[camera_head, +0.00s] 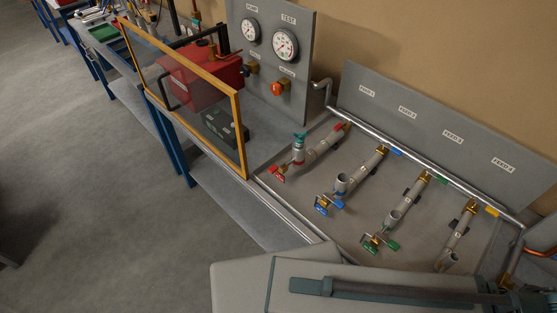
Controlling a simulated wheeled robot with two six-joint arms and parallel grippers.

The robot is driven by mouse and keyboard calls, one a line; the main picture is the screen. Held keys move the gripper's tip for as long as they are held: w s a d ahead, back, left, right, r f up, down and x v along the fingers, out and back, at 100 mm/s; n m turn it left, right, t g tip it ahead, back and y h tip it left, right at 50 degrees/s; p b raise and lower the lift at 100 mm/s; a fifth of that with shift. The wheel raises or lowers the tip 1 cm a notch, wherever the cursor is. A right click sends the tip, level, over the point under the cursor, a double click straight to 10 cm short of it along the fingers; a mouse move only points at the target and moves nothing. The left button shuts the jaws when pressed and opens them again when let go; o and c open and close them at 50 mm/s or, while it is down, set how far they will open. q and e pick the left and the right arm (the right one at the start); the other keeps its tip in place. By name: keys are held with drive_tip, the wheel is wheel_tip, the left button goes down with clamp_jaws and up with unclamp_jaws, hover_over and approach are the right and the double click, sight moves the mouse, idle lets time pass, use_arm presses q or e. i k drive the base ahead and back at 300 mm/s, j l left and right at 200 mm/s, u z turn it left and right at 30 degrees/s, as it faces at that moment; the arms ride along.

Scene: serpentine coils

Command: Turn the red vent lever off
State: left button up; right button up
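A red lever handle (278,175) sits at the near end of the leftmost pipe branch (317,152) on the bench tray. The branch carries a teal knob (300,137) on an upright fitting with a red collar, and a red part (342,127) at its far end where it meets the long manifold pipe (430,169). I cannot read the lever's label or tell its exact setting. Neither of my grippers is visible, and nothing touches the red handle.
Blue (321,209) and green (392,246) handles sit on neighbouring branches. A yellow-framed clear panel (243,137) stands left, before a red machine (205,80). A gauge board (272,57) stands behind. A large pale grey body with a dark bar covers the bottom right.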

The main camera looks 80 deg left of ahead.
sight(275, 168)
drive_tip(key=k+j+u, duration=0.1)
drive_tip(key=u, duration=2.55)
